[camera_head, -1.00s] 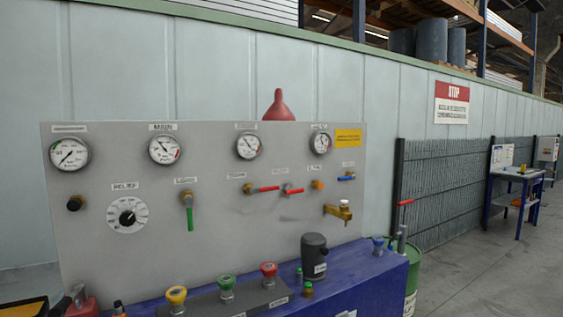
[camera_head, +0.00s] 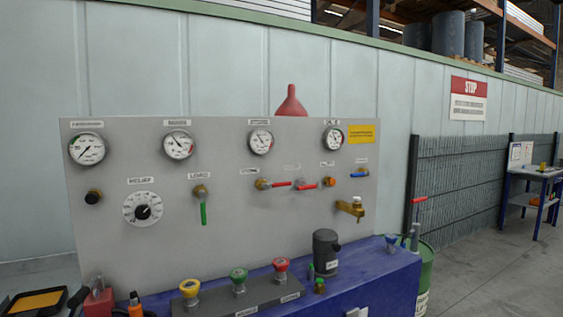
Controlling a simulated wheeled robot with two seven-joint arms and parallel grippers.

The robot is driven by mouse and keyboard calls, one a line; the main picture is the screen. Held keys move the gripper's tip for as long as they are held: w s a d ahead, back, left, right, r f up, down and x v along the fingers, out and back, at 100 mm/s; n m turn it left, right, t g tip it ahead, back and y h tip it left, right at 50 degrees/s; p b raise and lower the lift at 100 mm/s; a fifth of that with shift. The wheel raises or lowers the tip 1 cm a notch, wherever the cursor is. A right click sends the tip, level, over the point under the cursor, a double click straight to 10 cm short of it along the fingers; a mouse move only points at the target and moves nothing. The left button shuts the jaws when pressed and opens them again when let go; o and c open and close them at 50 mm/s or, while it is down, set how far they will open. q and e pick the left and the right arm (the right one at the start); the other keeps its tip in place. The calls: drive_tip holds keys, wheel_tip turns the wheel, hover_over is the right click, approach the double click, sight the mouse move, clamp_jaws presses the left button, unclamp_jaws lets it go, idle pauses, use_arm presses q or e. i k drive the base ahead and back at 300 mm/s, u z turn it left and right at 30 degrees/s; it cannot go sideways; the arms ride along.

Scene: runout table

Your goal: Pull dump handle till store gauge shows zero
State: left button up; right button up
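A grey upright panel (camera_head: 110,235) stands on a blue bench (camera_head: 345,290). Four gauges run along its top: far left (camera_head: 87,148), second (camera_head: 179,144), third (camera_head: 260,141) and right (camera_head: 334,138). Their labels are too blurred to read surely, so I cannot tell which is the store gauge. Two red lever handles, the left one (camera_head: 280,184) and the right one (camera_head: 308,187), lie about level in the middle. A green lever (camera_head: 203,214) hangs down under a label like "LOAD". I cannot tell which is the dump handle. Neither gripper is in view.
A relief dial (camera_head: 143,208), a brass tap (camera_head: 350,207) and a blue-handled valve (camera_head: 360,174) are on the panel. Yellow (camera_head: 190,287), green (camera_head: 239,276) and red (camera_head: 281,265) knobs and a dark cylinder (camera_head: 325,252) stand in front. Clear floor lies at right.

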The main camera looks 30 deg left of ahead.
sight(304, 186)
drive_tip(key=z, duration=0.5)
drive_tip(key=k, duration=0.65)
drive_tip(key=z, duration=0.65)
drive_tip(key=i, duration=1.75)
drive_tip(key=u, duration=0.35)
drive_tip(key=i, duration=1.55)
drive_tip(key=u, duration=1.7)
drive_tip(key=i, duration=1)
drive_tip(key=u, duration=1.05)
drive_tip(key=i, duration=0.15)
drive_tip(key=u, duration=0.05)
